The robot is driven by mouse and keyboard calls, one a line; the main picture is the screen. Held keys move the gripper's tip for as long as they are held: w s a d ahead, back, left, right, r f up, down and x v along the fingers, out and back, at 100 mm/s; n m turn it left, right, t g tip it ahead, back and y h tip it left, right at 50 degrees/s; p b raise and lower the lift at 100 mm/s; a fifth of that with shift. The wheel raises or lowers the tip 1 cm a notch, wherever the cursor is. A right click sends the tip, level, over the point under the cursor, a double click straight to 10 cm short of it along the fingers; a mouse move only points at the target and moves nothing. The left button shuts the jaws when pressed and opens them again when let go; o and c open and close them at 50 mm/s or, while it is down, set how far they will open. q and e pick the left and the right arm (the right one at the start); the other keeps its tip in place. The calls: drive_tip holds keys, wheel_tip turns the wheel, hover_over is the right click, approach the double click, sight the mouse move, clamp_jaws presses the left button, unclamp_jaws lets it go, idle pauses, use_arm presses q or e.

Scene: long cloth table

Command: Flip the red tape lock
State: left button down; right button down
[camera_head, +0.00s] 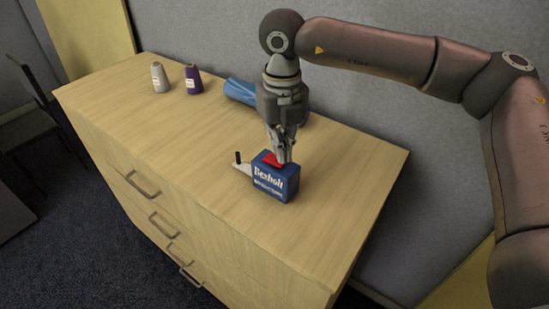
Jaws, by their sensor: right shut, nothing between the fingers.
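A blue box-shaped device with white lettering (275,182) stands on the wooden cabinet top near its front edge. A red part, the tape lock (270,158), shows on top of it. A pale lever with a dark knob (241,166) sticks out at its left. My right gripper (282,159) comes down from above, with its fingertips shut at the red lock. I cannot tell whether they touch it. The fingers hide part of the lock. My left gripper is not in view.
A grey-white spool (160,77) and a purple spool (193,79) stand at the back left of the wooden cabinet top (340,190). A blue object (240,92) lies behind my gripper. The top is clear to the right and left of the device.

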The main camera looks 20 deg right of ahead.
drive_tip(key=shift+s+f+b, duration=0.1)
drive_tip(key=shift+f+b, duration=0.7)
drive_tip(key=shift+f, duration=0.15)
idle(0.3)
drive_tip(key=shift+r, duration=0.15)
drive_tip(key=shift+r+p, duration=0.45)
drive_tip(key=shift+r, duration=0.1)
drive_tip(key=shift+r+p, duration=1.3)
drive_tip(key=shift+r, duration=1.55)
